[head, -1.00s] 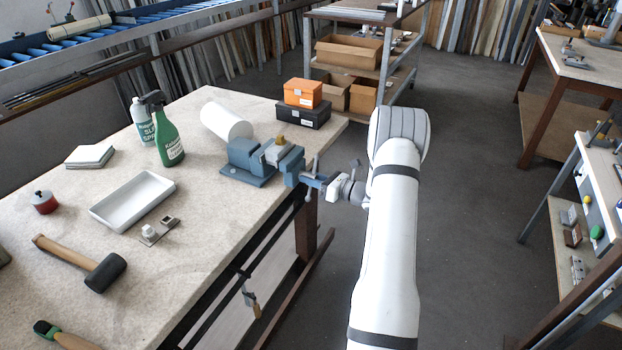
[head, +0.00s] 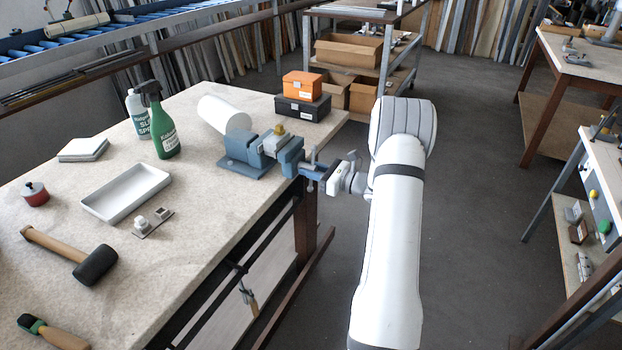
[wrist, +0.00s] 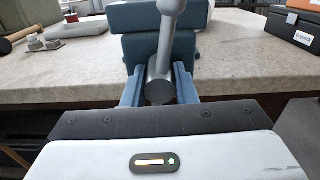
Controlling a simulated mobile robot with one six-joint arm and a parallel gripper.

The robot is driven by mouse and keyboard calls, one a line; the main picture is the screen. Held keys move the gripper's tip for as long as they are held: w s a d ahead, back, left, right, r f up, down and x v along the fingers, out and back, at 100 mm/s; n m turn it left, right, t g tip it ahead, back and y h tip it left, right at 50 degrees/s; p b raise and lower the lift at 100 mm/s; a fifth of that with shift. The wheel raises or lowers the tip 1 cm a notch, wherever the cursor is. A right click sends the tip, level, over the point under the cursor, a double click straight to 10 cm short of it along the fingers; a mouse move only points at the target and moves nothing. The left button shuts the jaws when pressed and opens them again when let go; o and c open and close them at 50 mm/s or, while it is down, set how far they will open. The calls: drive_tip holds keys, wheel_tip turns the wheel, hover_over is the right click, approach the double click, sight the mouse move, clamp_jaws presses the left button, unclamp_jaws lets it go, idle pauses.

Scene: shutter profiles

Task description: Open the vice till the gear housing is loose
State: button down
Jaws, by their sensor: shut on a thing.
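The blue vice (head: 240,152) is fixed at the bench's right edge. The small grey gear housing (head: 275,143) with a brass-coloured top sits between its jaws; I cannot tell whether any gap shows. My gripper (head: 322,178) is at the vice's outer end, beyond the bench edge. In the wrist view, my blue fingers (wrist: 159,90) are shut on the vice's grey screw head and handle (wrist: 168,55), one finger on each side. The handle's bar stands nearly upright, its ball end up. The vice's blue front jaw (wrist: 140,52) hides the housing there.
Behind the vice lie a white cylinder (head: 222,114) and an orange box (head: 302,86) on a black box (head: 303,109). A green spray bottle (head: 162,125), a white tray (head: 125,194) and a mallet (head: 75,255) are to the left.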

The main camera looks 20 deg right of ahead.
drive_tip(key=shift+n, duration=0.3)
drive_tip(key=c, duration=1.2)
unclamp_jaws()
drive_tip(key=shift+o, duration=0.2)
drive_tip(key=shift+s+d, duration=0.1)
drive_tip(key=shift+d, duration=0.05)
drive_tip(key=b+v, duration=0.1)
drive_tip(key=v, duration=0.6)
drive_tip(key=shift+s+d, duration=0.15)
drive_tip(key=shift+s, duration=0.1)
